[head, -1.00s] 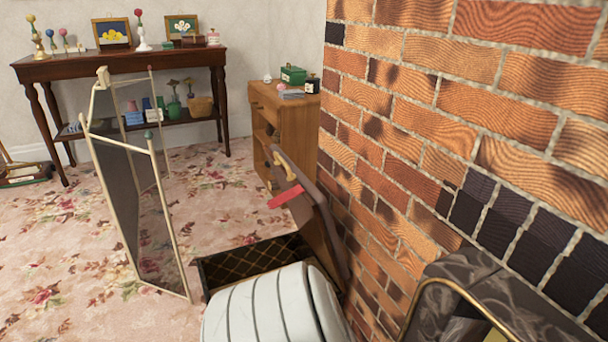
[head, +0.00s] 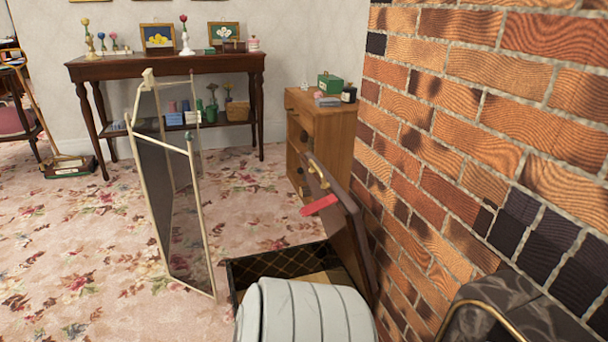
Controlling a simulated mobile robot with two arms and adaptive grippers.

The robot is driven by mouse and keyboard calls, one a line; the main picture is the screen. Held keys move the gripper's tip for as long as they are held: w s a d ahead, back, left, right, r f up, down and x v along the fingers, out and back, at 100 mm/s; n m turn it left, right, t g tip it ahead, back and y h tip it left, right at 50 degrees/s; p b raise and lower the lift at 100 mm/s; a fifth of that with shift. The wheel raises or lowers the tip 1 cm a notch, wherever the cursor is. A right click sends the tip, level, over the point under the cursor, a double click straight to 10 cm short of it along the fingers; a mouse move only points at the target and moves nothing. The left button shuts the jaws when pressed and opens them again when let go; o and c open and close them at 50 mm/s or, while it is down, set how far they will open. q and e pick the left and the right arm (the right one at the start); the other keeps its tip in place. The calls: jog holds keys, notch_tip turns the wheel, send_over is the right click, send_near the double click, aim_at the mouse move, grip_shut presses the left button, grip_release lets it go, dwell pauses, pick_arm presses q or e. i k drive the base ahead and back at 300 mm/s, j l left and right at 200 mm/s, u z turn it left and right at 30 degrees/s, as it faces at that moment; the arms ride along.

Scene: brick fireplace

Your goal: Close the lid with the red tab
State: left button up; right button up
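The lid (head: 350,233) is brown and stands open, tilted up against the brick wall side of a dark box (head: 258,265) with a gold lattice lining. A red tab (head: 319,205) sticks out from the lid's upper left edge. A brass-coloured fitting (head: 317,172) shows near the lid's top. A white ribbed roll (head: 305,312) in front hides the near part of the box. Neither of my grippers is in view.
A folding mesh screen (head: 172,190) with a cream frame stands just left of the box. The brick fireplace wall (head: 450,130) closes off the right side. A wooden cabinet (head: 325,135) stands behind.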

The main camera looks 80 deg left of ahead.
aim_at(341, 218)
jog(key=u, duration=2.6)
